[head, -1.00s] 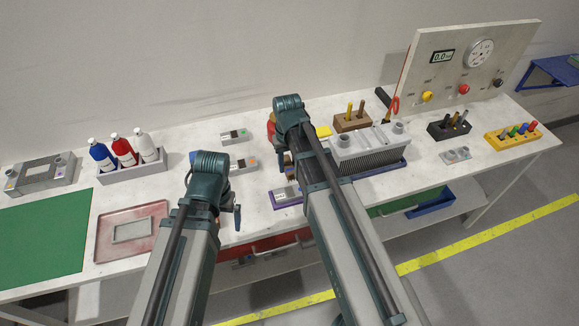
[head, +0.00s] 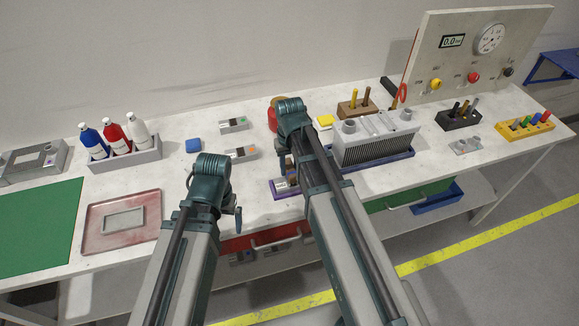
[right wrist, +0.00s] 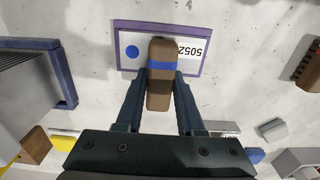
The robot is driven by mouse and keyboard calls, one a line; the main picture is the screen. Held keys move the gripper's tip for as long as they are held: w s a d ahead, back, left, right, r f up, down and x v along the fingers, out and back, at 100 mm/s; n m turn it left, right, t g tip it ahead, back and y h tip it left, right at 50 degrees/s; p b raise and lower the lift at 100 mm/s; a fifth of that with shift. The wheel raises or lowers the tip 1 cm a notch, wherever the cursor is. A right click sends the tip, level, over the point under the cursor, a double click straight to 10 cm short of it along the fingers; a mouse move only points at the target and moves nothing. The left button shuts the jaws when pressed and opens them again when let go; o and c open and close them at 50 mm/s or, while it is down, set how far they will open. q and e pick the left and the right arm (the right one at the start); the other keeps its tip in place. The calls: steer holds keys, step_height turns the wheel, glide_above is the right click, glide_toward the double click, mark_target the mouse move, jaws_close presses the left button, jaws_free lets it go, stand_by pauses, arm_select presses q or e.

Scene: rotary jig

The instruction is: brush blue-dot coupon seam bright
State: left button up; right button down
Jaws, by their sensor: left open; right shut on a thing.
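A brown brush with a blue band (right wrist: 160,75) is between the fingers of my right gripper (right wrist: 160,82), which is shut on it. Under the brush lies a purple-edged coupon holder (right wrist: 121,26) with a white face, a blue dot (right wrist: 132,51) and the printed number 5052. The brush covers the middle of that face, so the seam is hidden; I cannot tell whether it touches. The holder also shows in the head view (head: 284,194), beside my right arm. My left gripper (head: 238,215), mostly hidden by its own wrist, is open near the bench's front edge.
A grey finned block (head: 372,150) on a blue tray stands right of my right arm. Bottles in a rack (head: 125,160), a red tray (head: 88,235) and a green mat (head: 40,225) are at left. Small grey blocks (head: 233,125) and a blue block (head: 193,145) lie behind my left wrist.

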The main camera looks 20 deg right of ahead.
mark_target(293, 176)
steer(key=s, duration=0.4)
steer(key=shift+r, duration=0.15)
steer(key=w, duration=0.4)
steer(key=shift+w, duration=0.15)
steer(key=s, duration=0.4)
steer(key=shift+s+r+p, duration=0.1)
steer(key=shift+r+p, duration=0.8)
step_height(293, 176, up, 6)
steer(key=p, duration=0.5)
steer(key=shift+f+p, duration=0.15)
steer(key=shift+p, duration=0.25)
